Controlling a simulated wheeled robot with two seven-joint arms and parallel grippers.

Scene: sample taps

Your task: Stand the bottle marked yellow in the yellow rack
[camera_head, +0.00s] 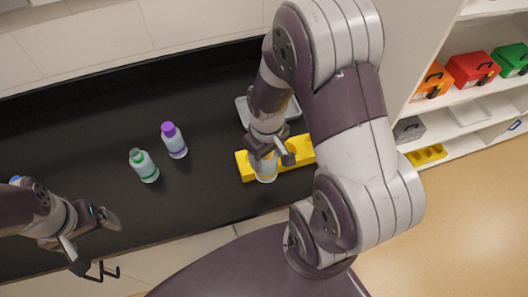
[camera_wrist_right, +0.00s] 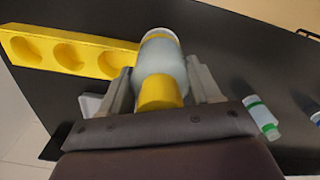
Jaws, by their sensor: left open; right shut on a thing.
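The bottle marked yellow (camera_wrist_right: 163,63) has a yellow cap and a yellow band on a pale body. My right gripper (camera_wrist_right: 160,82) is shut on it, with a finger on each side. In the head view the bottle (camera_head: 266,170) overlaps the front of the yellow rack (camera_head: 301,153), towards its left end. The rack also shows in the right wrist view (camera_wrist_right: 87,46), with round empty holes beside the bottle. I cannot tell whether the bottle's base is above, in front of or in the rack. My left gripper (camera_head: 106,244) is open and empty at the lower left.
A purple-capped bottle (camera_head: 175,145) and a green-capped bottle (camera_head: 145,169) stand on the black counter (camera_head: 90,130), left of the rack. A grey tray (camera_head: 243,112) lies behind the rack. Shelves with coloured boxes (camera_head: 470,69) stand at the right. The counter's middle is clear.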

